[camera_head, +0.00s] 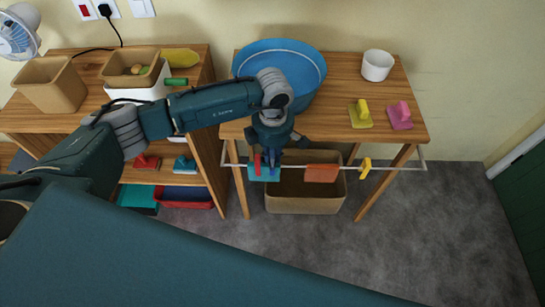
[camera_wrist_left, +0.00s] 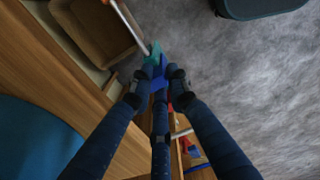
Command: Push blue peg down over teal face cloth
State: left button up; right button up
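The teal face cloth (camera_head: 263,174) hangs over the left part of a white rail at the table's front; its edge also shows in the wrist view (camera_wrist_left: 153,52). The blue peg (camera_head: 274,164) is at the cloth's right part, with a red peg (camera_head: 257,164) to its left. My left gripper (camera_head: 273,152) points down at the rail. In the wrist view its fingers close around the blue peg (camera_wrist_left: 158,76), which sits between the fingertips. The fingers partly hide the peg, so how far down it sits on the rail cannot be told. My right gripper is not in view.
An orange cloth (camera_head: 322,173) and a yellow peg (camera_head: 365,168) are on the rail further right. A brown bin (camera_head: 305,205) stands below.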

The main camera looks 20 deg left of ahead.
pick_arm(q)
jog(key=o, duration=0.4)
jog(key=shift+c, duration=0.2)
notch_tip(320, 180, up, 12)
